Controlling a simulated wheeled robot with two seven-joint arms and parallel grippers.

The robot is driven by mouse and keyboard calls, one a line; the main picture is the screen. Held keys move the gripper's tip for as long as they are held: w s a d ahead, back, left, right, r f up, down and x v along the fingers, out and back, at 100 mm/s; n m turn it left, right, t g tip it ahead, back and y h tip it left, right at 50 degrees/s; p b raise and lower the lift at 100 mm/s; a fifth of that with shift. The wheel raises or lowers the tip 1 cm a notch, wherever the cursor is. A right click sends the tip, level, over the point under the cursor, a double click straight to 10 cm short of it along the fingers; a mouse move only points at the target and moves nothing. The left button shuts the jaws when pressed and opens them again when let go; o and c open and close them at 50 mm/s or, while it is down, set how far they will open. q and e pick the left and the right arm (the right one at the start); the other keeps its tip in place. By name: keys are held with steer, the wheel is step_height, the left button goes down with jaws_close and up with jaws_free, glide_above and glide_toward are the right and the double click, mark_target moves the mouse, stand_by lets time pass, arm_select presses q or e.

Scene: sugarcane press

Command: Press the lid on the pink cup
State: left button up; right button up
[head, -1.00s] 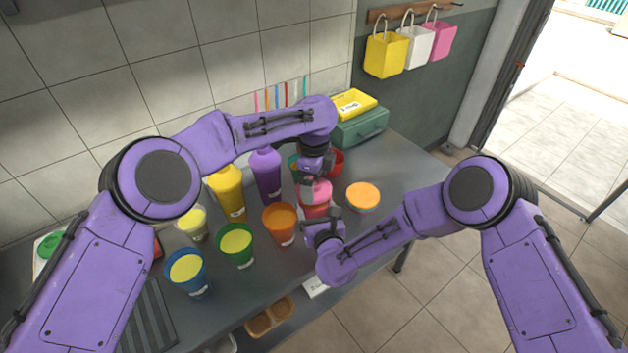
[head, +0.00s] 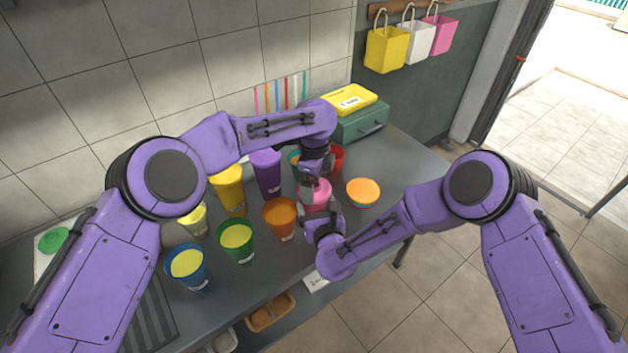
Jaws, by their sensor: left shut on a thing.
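The pink cup (head: 317,207) stands near the front edge of the grey table, with the pink lid (head: 320,190) over its mouth. Whether the lid is seated all round cannot be made out. My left gripper (head: 307,190) reaches down from above and is shut on the pink lid at its left side. My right gripper (head: 322,214) is low at the front of the pink cup, with its fingers beside the cup wall. The arms hide part of the cup, and whether the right fingers grip it is unclear.
An orange cup (head: 279,222) stands close on the left and an orange-topped cup (head: 363,192) on the right. Green (head: 236,240) and blue (head: 187,267) cups are further left.

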arm_select(q)
steer(key=shift+f, duration=0.55)
steer(key=o, duration=0.7)
steer(key=shift+c, duration=0.2)
step_height(320, 180, up, 12)
arm_select(e)
steer(key=o, duration=1.4)
steer(key=shift+s, duration=0.15)
arm_select(q)
step_height(320, 180, down, 3)
steer(key=b, duration=0.3)
steer(key=shift+f, duration=0.1)
arm_select(e)
steer(key=v, duration=1)
